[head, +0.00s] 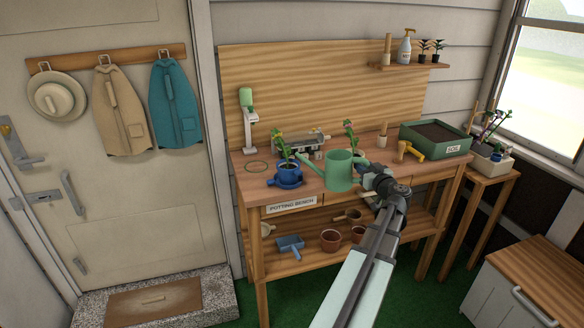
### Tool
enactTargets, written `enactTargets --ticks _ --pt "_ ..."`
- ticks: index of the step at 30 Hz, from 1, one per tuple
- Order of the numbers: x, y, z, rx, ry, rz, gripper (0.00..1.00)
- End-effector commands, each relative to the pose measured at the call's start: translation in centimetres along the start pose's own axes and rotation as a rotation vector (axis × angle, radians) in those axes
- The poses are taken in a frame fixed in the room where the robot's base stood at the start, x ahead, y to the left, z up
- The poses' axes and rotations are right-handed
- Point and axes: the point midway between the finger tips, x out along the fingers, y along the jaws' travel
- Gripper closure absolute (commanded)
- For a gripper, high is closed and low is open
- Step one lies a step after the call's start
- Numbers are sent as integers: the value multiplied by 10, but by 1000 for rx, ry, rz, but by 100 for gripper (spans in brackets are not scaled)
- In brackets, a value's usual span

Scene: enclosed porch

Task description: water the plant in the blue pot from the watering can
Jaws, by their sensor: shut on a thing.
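The plant (283,149) stands in a blue pot (288,169) on a blue saucer (288,182), at the front left of the potting bench. The green watering can (339,170) is just right of the pot, its spout pointing left toward the plant. It looks about upright; I cannot tell whether it touches the bench. My gripper (366,178) is at the can's right side, shut on the can where its handle would be. The fingers and handle are mostly hidden by my wrist. No water shows.
A second plant (350,136) stands behind the can. A tray with small items (300,144), a white stand with a green top (248,120) and a soil box (435,138) with a yellow-handled tool (411,151) are on the bench. Terracotta pots (331,240) are on the lower shelf.

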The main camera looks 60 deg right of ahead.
Motion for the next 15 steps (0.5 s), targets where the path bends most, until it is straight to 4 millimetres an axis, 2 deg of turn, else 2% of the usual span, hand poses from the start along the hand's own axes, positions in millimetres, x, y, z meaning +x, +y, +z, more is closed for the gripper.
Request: enactTargets --ticks 4,15 --pt "2 -4 16 64 40 0 100" --pt "2 -3 10 61 42 0 100"
